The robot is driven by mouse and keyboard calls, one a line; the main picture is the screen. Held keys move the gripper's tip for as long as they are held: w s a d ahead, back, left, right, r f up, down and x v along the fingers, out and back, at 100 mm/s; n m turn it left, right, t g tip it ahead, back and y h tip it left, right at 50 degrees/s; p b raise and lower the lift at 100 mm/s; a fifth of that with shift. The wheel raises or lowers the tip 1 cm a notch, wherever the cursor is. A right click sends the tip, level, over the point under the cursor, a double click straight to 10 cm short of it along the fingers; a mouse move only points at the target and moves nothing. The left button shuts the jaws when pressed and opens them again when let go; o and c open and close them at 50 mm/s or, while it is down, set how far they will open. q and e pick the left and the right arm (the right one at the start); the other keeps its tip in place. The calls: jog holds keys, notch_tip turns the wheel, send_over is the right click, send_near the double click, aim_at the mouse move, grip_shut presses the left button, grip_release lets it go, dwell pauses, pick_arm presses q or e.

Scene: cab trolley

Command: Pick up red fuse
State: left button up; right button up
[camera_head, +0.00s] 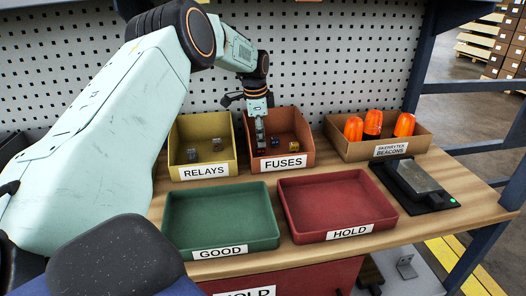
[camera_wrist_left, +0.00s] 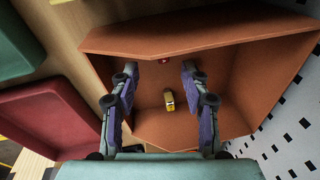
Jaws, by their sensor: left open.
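The orange-brown FUSES bin (camera_head: 305,143) stands at the back of the bench. My left gripper (camera_head: 260,142) reaches down into its left part. In the left wrist view the gripper (camera_wrist_left: 162,72) is open, with a finger on each side and nothing held. The red fuse (camera_wrist_left: 163,61) shows there as a small red piece by the bin's far wall, beyond the fingertips and partly cut off by shadow. A yellow fuse (camera_wrist_left: 169,101) lies on the bin floor between the fingers, apart from them. In the head view the fuses are too small to tell apart surely. My right gripper is not in view.
The yellow RELAYS bin (camera_head: 206,171) stands left of the FUSES bin, with small relays in it. A beacons box (camera_head: 415,141) with orange beacons is at the right. The empty green GOOD tray (camera_head: 221,218) and red HOLD tray (camera_head: 335,203) lie in front. A pegboard (camera_head: 330,60) stands behind.

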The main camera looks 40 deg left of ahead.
aim_at(260, 151)
pick_arm(q)
jog(key=f, duration=0.2)
jog(key=a+f, duration=0.1)
jog(key=f, duration=0.2)
jog(key=shift+a, duration=0.15)
jog(key=shift+w+f, duration=0.15)
jog(key=shift+f, duration=0.1)
jog(key=shift+w+d, duration=0.25)
jog(key=shift+d, duration=0.2)
jog(key=shift+s+a, duration=0.3)
jog(key=shift+c, duration=2)
jog(key=shift+w+d, duration=0.2)
jog(key=shift+w, duration=0.05)
jog(key=c, duration=0.5)
grip_shut()
jog(key=shift+s+a+r, duration=0.1)
jog(key=shift+s+a, duration=0.1)
